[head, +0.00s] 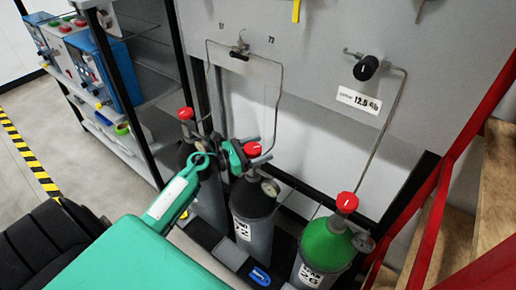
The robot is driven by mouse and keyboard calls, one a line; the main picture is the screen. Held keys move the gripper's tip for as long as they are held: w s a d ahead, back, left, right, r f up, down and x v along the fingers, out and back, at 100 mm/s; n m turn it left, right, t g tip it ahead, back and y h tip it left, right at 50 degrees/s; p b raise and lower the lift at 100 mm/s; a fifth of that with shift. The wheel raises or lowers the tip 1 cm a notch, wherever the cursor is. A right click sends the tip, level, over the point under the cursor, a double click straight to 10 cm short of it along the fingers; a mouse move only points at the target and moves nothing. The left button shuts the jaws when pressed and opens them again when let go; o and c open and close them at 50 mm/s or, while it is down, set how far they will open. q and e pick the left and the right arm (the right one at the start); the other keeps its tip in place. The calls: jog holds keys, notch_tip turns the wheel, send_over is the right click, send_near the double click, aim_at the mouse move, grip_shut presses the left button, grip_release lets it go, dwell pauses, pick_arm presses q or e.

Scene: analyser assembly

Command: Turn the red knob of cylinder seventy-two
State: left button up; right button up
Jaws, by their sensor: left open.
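Cylinder seventy-two (252,200) stands in the middle of the row, dark on top and grey below, with a white label that seems to read 72. Its red knob (252,149) sits on top, with a small round gauge beside the valve. My left gripper (257,151) is at this knob, its jaws open with the grey fingers on either side of it. I cannot tell whether they touch it. My green left arm comes in from the lower left and hides part of the cylinders. My right gripper is not in view.
A dark cylinder with a red knob (185,114) stands to the left. A green-topped cylinder (327,245) with a red knob (347,201) stands to the right. Thin pipes run up the grey panel (310,100) behind. A red railing (432,215) borders wooden steps at right.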

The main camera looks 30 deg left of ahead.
pick_arm(q)
jog(key=c, duration=1)
jog(key=shift+o, duration=0.2)
jog(key=shift+a+r+n+t+y+p, duration=0.1)
jog(key=shift+r+n+t+y+p, duration=0.1)
jog(key=shift+n+t+y+p, duration=0.9)
jog(key=n+y+p, duration=0.1)
jog(key=y, duration=0.1)
jog(key=n+y+p, duration=0.2)
jog(key=y, duration=0.1)
jog(key=n+y+p, duration=0.1)
jog(key=y, duration=0.1)
jog(key=shift+w+a+r+n+t+y+p, duration=0.1)
jog(key=shift+w+a+n+t+y+p, duration=0.05)
jog(key=shift+a+n+t+y+p, duration=0.2)
jog(key=n+y+p, duration=0.1)
jog(key=n+y, duration=0.1)
jog(key=y, duration=0.1)
jog(key=shift+a+y, duration=0.15)
jog(key=shift+y, duration=0.1)
jog(key=shift+a+f+n+g+y+p, duration=0.15)
jog(key=shift+n+g+y+p, duration=0.1)
jog(key=shift+n+y, duration=0.3)
jog(key=shift+f+n+g+y+p, duration=0.1)
jog(key=shift+n+g+y+p, duration=0.15)
jog(key=shift+y, duration=0.4)
jog(key=shift+n+y, duration=0.25)
jog(key=shift+y, duration=0.05)
